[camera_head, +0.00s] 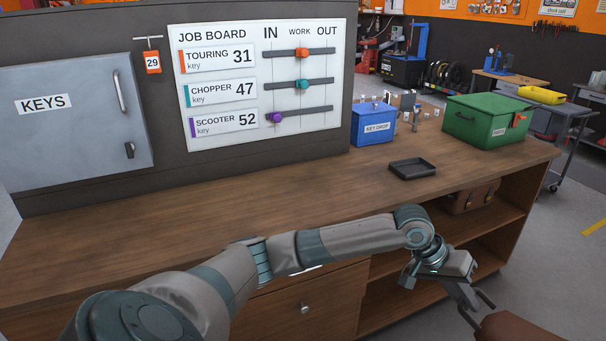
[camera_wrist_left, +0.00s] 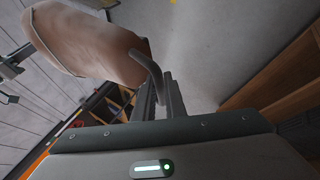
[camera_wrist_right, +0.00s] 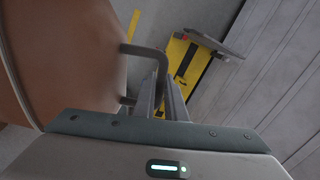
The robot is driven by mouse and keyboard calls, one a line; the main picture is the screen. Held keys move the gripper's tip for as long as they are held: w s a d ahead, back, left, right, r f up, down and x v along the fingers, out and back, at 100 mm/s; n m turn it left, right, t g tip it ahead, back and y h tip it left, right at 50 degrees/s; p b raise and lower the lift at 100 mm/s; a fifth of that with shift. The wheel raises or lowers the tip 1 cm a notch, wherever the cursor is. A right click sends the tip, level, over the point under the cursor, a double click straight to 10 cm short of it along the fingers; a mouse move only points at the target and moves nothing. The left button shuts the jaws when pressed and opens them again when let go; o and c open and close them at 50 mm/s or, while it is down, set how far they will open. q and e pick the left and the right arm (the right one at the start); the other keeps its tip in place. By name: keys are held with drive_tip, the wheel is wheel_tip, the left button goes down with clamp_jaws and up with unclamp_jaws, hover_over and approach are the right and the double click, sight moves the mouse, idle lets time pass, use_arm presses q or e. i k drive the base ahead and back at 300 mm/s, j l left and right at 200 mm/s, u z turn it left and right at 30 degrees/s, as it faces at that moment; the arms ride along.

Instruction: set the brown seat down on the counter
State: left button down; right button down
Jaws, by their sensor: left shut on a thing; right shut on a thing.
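The brown seat (camera_head: 512,328) shows only in part at the bottom right of the head view, beyond the counter's front edge. My left gripper (camera_head: 476,306) is at its left end, shut on it. In the left wrist view the seat (camera_wrist_left: 92,45) fills the upper left beside the fingers (camera_wrist_left: 155,75). In the right wrist view the seat (camera_wrist_right: 65,60) lies along the left, and my right gripper (camera_wrist_right: 150,75) is shut on it. My right gripper is outside the head view. The wooden counter (camera_head: 190,225) has a long bare top.
A black tray (camera_head: 412,169), a blue key drop box (camera_head: 372,126) and a green box (camera_head: 486,122) stand on the counter's right half. The left and middle front are clear. A brown bag (camera_head: 472,196) sits on the shelf below. A board and key cabinet (camera_head: 70,125) stand behind.

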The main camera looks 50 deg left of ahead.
sight(282, 198)
drive_tip(key=u, duration=2.5)
drive_tip(key=i+l, duration=0.25)
drive_tip(key=l, duration=0.15)
drive_tip(key=i+l, duration=0.25)
drive_tip(key=l, duration=0.15)
drive_tip(key=i+l, duration=0.25)
drive_tip(key=l, duration=0.15)
drive_tip(key=i+l, duration=0.3)
drive_tip(key=l, duration=0.15)
